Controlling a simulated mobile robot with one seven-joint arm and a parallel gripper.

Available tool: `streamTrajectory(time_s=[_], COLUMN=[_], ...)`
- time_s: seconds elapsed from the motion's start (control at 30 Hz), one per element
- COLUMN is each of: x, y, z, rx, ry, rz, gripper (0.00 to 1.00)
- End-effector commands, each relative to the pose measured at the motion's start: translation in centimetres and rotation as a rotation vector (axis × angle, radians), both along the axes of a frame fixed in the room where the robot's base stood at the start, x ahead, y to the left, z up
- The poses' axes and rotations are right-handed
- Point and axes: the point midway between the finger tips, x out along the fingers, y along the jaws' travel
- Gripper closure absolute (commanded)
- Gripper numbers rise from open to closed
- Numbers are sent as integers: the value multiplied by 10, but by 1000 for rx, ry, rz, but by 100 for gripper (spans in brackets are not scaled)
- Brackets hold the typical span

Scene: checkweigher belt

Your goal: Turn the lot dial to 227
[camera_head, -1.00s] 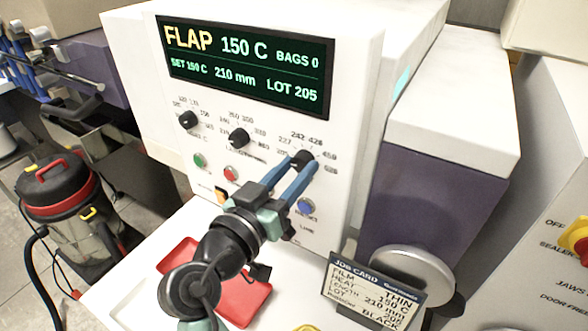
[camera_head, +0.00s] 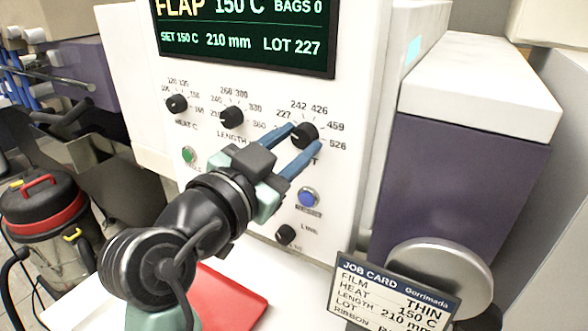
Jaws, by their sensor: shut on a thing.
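The lot dial (camera_head: 304,134) is a black knob on the white machine's front panel, with marks 227, 242, 426, 459 and 526 around it. My gripper (camera_head: 301,138) has its blue fingers shut on the lot dial, one finger on each side. The fingers and wrist hide part of the dial's label and lower left marks. The display (camera_head: 246,36) reads LOT 227, SET 150 C, 210 mm and BAGS 0; its top edge is cut off.
The heat dial (camera_head: 177,104) and length dial (camera_head: 231,117) sit to the left. A green button (camera_head: 189,155), a blue button (camera_head: 308,197) and a small black knob (camera_head: 286,235) are below. A job card (camera_head: 388,296) stands at lower right, near a red tray (camera_head: 232,294).

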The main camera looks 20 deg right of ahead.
Motion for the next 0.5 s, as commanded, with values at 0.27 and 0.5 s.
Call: streamTrajectory(time_s=[0.27,0.5], x=[0,0], y=[0,0], z=[-2,0], rx=[65,79], ry=[-82,-99], rz=[0,0], gripper=[100,100])
